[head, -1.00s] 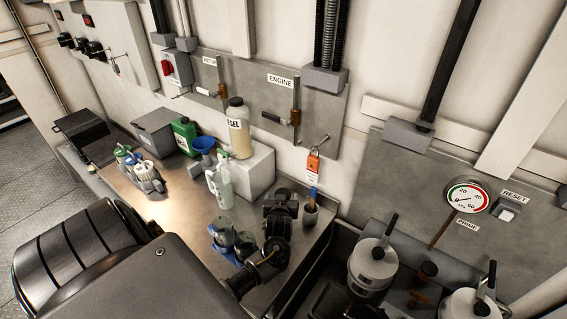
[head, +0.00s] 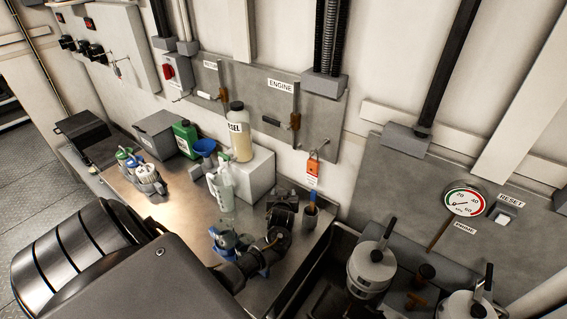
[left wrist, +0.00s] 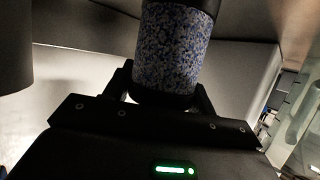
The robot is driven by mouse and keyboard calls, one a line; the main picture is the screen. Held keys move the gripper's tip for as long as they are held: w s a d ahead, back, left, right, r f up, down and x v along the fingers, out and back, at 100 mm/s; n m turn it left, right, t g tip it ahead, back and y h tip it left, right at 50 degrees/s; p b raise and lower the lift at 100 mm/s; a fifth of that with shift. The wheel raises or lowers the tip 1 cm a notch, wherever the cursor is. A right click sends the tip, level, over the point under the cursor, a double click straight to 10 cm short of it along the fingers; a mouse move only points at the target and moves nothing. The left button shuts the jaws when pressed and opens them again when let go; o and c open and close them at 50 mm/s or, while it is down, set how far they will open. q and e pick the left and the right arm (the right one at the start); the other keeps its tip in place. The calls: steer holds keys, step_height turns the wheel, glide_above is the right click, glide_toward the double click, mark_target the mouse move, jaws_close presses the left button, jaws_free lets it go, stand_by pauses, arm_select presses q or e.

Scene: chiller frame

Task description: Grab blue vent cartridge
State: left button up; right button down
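In the left wrist view a cylinder speckled blue and white (left wrist: 176,45), with a black base, stands between the fingers of my left gripper (left wrist: 165,92); its top is cut off. The fingers flank the base closely, but I cannot tell whether they press on it. In the head view my black left wrist reaches from the lower left to small blue objects on the steel bench (head: 205,243). One blue object (head: 226,239) is beside the wrist, another is partly hidden by it. I cannot tell which is the speckled cylinder. My right gripper is not in view.
A spray bottle (head: 223,185), a blue funnel (head: 205,150), a green canister (head: 186,138) and a diesel bottle (head: 239,132) stand behind. A caddy with bottles (head: 150,180) is at left. A sunken bay with pots (head: 371,268) is at right.

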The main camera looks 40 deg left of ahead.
arm_select(q)
steer(key=c, duration=0.5)
steer(key=shift+c, duration=0.3)
steer(key=shift+r, duration=0.1)
steer(key=shift+r, duration=0.45)
step_height(320, 180, up, 2)
steer(key=shift+s+a+r+b, duration=0.1)
steer(key=shift+s+r+b, duration=0.1)
steer(key=shift+b, duration=0.45)
steer(key=s+a+r+b, duration=0.2)
steer(key=s+a+r, duration=0.1)
steer(key=s+r, duration=0.6)
steer(key=s, duration=0.4)
steer(key=shift+a+r, duration=0.2)
steer(key=shift+r, duration=0.1)
